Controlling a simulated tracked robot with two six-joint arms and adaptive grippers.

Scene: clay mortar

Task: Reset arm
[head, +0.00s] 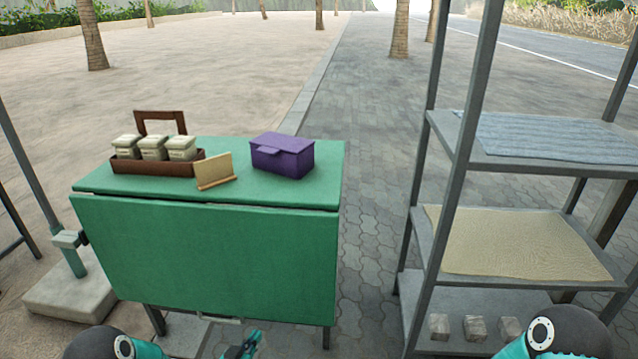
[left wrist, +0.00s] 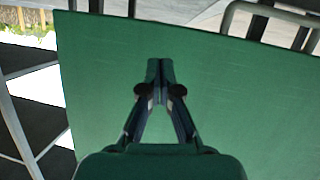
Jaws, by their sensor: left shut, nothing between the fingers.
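My left gripper (head: 243,345) shows at the bottom edge of the head view, low in front of the green table's (head: 215,258) front panel. In the left wrist view its fingers (left wrist: 160,66) meet at the tips, shut and empty, with the green panel (left wrist: 240,90) filling most of the background. My left arm shows only in part at the bottom left. Part of my right arm shows at the bottom right, and its gripper is out of view.
The table holds a brown caddy (head: 155,167) with several lidded jars, a small tan stand (head: 214,173) and a purple box (head: 282,155). A metal shelf rack (head: 452,160) stands at right, with cloths and grey blocks (head: 475,328). Paving between table and rack is clear.

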